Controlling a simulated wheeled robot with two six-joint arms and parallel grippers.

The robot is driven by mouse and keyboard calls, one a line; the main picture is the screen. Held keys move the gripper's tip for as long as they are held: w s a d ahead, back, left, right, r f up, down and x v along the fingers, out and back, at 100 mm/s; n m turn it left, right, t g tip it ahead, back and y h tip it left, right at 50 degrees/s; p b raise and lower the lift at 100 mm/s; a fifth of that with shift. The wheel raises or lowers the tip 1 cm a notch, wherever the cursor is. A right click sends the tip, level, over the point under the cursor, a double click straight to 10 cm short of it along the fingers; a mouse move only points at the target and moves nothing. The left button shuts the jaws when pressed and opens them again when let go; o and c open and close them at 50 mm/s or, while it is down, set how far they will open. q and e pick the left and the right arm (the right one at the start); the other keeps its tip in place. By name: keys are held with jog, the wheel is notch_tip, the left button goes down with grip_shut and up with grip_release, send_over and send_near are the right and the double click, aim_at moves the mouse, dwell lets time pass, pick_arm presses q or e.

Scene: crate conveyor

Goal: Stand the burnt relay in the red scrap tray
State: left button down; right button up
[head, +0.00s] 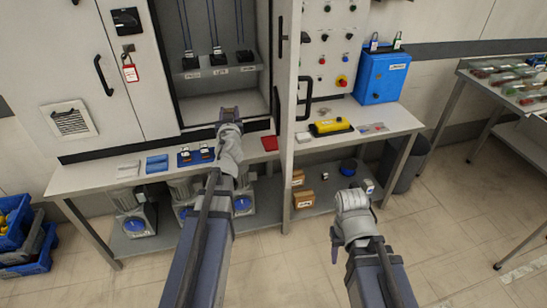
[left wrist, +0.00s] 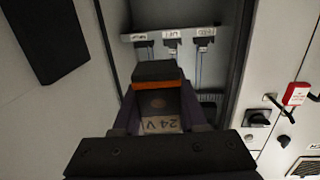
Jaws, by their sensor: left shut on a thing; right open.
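My left gripper (head: 229,113) is in front of the open cabinet bay, above the bench. In the left wrist view its purple fingers (left wrist: 157,115) are shut on the burnt relay (left wrist: 160,104), a dark block with an orange band, a brown scorch mark and a "24 V" label. The relay is hard to make out in the head view. The red scrap tray (head: 270,143) lies on the bench, to the right of and below my left gripper. My right gripper (head: 354,203) is low, in front of the bench's right part; it is open, its fingers hardly visible.
A blue tray (head: 195,156) with small relays, a blue pad (head: 157,164) and a white card (head: 128,170) lie left on the bench. A cabinet shelf (head: 219,70) holds several labelled sockets. A yellow device (head: 331,127) and blue lockbox (head: 382,76) stand right of the post (head: 289,130).

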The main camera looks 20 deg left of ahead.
pick_arm(q)
jog(key=s+d+f+m+h+b, duration=0.1)
jog(key=d+f+b, duration=0.3)
jog(key=f+b, duration=0.4)
jog(key=s+d+f+m+t+h+b, duration=0.1)
jog(key=d+f+b, duration=0.3)
jog(key=f+b, duration=0.4)
jog(key=s+d+f+m+h+b, duration=0.1)
jog(key=d+f+b, duration=0.3)
jog(key=f+b, duration=0.4)
jog(key=shift+s+d+f+h, duration=0.25)
jog(key=shift+s+f+h, duration=0.25)
jog(key=shift+f, duration=0.45)
jog(key=shift+w+r, duration=0.1)
jog(key=shift+w, duration=0.05)
